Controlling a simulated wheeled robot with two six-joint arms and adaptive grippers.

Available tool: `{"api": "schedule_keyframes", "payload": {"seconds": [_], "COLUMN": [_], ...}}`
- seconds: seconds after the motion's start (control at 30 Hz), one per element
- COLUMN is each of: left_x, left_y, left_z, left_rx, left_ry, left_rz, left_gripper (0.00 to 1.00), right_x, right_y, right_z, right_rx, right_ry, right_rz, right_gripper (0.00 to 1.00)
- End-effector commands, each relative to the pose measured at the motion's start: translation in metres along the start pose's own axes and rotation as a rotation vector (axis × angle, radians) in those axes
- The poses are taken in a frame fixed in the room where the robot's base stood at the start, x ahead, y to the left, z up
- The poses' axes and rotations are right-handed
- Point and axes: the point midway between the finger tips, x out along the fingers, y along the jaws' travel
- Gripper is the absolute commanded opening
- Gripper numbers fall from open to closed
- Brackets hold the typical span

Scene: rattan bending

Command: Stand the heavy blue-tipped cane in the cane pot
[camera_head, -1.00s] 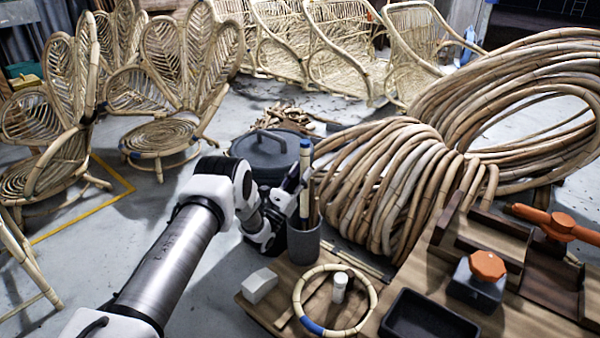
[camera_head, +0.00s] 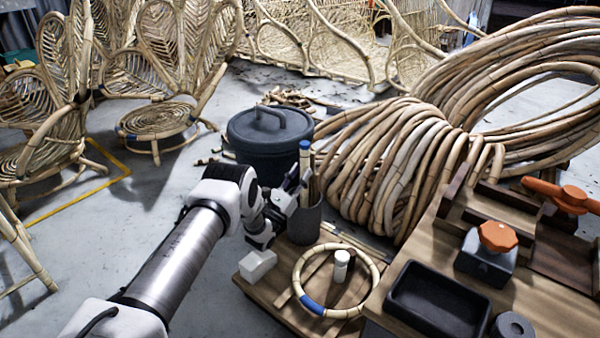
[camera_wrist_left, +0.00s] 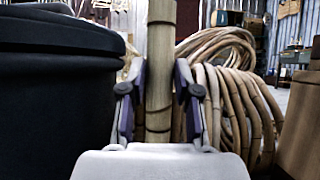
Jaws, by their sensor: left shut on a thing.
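The blue-tipped cane (camera_head: 305,158) stands nearly upright at the cane pot, blue end up. My left gripper (camera_head: 294,186) is shut on it just above the pot's rim. The cane also shows in the left wrist view (camera_wrist_left: 160,75), between the two fingers (camera_wrist_left: 159,100). The grey cane pot (camera_head: 305,224) stands on the low wooden bench and holds other thin canes (camera_head: 315,188). The held cane's lower end is hidden at the pot, so its depth inside cannot be told. My right gripper is out of view.
A dark lidded bin (camera_head: 268,140) stands close behind the gripper. A white block (camera_head: 257,264) and a rattan ring (camera_head: 312,306) with a blue band lie on the bench. Large cane coils (camera_head: 400,165) fill the right side. A black tray (camera_head: 437,300) sits front right.

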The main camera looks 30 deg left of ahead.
Motion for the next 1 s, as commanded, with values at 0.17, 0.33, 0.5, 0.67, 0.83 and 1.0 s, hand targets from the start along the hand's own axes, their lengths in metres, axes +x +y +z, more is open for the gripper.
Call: {"api": "schedule_keyframes", "payload": {"seconds": [0.17, 0.33, 0.5, 0.67, 0.83, 1.0], "left_x": [-0.002, -0.002, -0.002, -0.002, -0.009, -0.041], "left_y": [0.000, 0.000, 0.000, 0.000, 0.000, 0.001], "left_z": [-0.004, -0.003, -0.003, -0.003, -0.004, -0.005], "left_rx": [0.000, 0.000, 0.000, 0.000, 0.000, -0.001], "left_ry": [-0.001, -0.001, -0.001, -0.001, 0.003, 0.005], "left_rz": [0.000, 0.000, 0.000, 0.000, 0.001, 0.002], "left_gripper": [0.00, 0.00, 0.61, 0.61, 0.61, 0.61], "right_x": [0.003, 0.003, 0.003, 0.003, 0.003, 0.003], "right_y": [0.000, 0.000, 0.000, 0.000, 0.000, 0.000], "right_z": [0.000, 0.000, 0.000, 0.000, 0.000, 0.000], "right_rx": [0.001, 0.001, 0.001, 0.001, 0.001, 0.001], "right_ry": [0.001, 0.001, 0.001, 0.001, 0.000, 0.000], "right_rz": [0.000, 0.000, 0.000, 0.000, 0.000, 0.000], "right_gripper": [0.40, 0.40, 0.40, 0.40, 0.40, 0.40]}}
